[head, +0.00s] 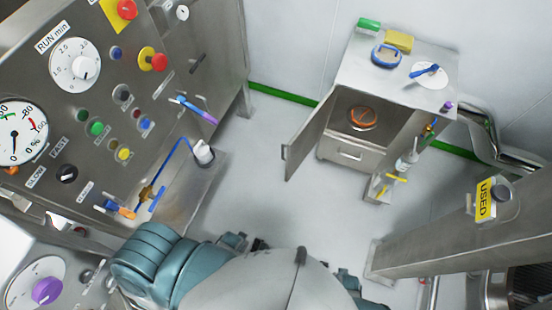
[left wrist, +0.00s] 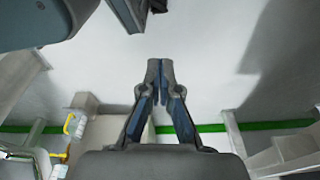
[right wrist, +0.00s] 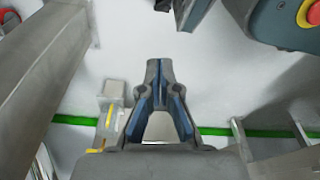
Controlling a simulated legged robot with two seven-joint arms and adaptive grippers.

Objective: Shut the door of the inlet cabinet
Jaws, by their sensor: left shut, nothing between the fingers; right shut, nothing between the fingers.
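The inlet cabinet (head: 408,78) is a steel box by the back wall at the upper right of the head view. Its door (head: 308,135) stands wide open, swung out from the left side of the opening, with a small handle on its free edge. An orange ring-shaped part (head: 362,117) and a drawer-like front (head: 347,154) show inside. My left gripper (left wrist: 160,68) is shut and empty in the left wrist view. My right gripper (right wrist: 160,68) is shut and empty in the right wrist view. Neither gripper can be made out in the head view, and neither touches the door.
A control panel (head: 100,90) with gauges and buttons fills the left. A steel beam with a yellow USED tag (head: 485,199) stands at the right. Pipework with a yellow handle (head: 393,177) is beside the cabinet. The floor (head: 250,190) before the door is clear.

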